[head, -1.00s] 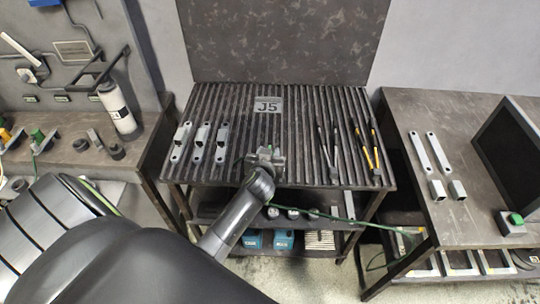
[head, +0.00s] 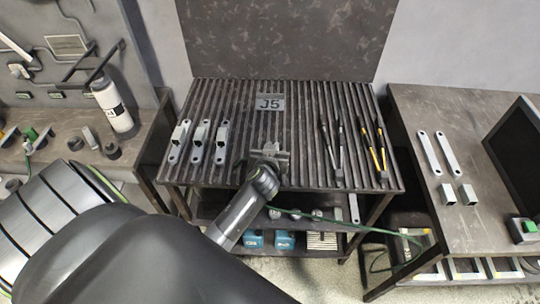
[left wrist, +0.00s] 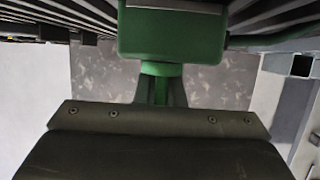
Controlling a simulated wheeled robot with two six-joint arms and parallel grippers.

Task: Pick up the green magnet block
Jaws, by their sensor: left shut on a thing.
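The green magnet block (left wrist: 170,35) fills the top middle of the left wrist view, with a narrower green neck below it. My left gripper (head: 270,154) is at the front edge of the slatted table in the head view, near its middle. It is shut on the green block. In the head view the block is hidden or too small to make out at the jaws. In the left wrist view the dark gripper body (left wrist: 160,145) covers the bottom, and the fingertips are not clearly seen. My right gripper is not in view.
The slatted table (head: 255,128) carries several grey brackets (head: 198,145) at left and pliers-like tools (head: 375,150) at right. A right bench (head: 440,110) holds metal strips, small blocks and a green-topped device (head: 521,230). A left bench holds a white cylinder (head: 113,108). A green cable hangs below the table.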

